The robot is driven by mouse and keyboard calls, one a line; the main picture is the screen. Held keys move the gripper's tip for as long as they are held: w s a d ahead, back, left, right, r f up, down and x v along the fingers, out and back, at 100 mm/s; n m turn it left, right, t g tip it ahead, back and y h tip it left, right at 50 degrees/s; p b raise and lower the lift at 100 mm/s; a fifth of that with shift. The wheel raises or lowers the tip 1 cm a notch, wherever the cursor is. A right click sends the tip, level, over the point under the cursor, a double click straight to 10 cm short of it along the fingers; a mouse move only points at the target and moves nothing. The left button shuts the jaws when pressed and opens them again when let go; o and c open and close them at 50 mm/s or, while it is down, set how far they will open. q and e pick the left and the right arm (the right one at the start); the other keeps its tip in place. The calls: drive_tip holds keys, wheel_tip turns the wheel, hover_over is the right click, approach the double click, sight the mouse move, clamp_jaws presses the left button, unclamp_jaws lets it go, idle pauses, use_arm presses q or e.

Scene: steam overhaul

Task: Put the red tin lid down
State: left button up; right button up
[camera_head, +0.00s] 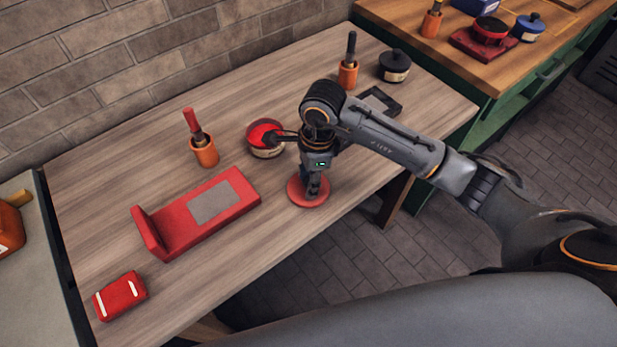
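The red tin lid (296,197) is a flat red disc at the front edge of the wooden bench, level and at or very near the bench top. My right gripper (314,192) points down on the lid's middle. Its fingers look close together there and hide the lid's centre, where it appears to be gripped. The red tin (266,150) stands behind and left of the lid, uncovered, with red inside. My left gripper is not in view.
A red stand with a grey pad (180,225) and a red block with white stripes (121,296) lie to the left. Orange holders with a red-handled tool (205,152) and a dark-handled tool (348,73), a black-lidded tin (394,67) and a dark frame (381,100) stand behind.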

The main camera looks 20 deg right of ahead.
drive_tip(key=shift+r, duration=0.1)
wheel_tip(320, 180, up, 12)
drive_tip(key=d+b, duration=0.1)
drive_tip(key=shift+d+b, duration=0.2)
drive_tip(key=shift+b, duration=0.1)
idle(0.7)
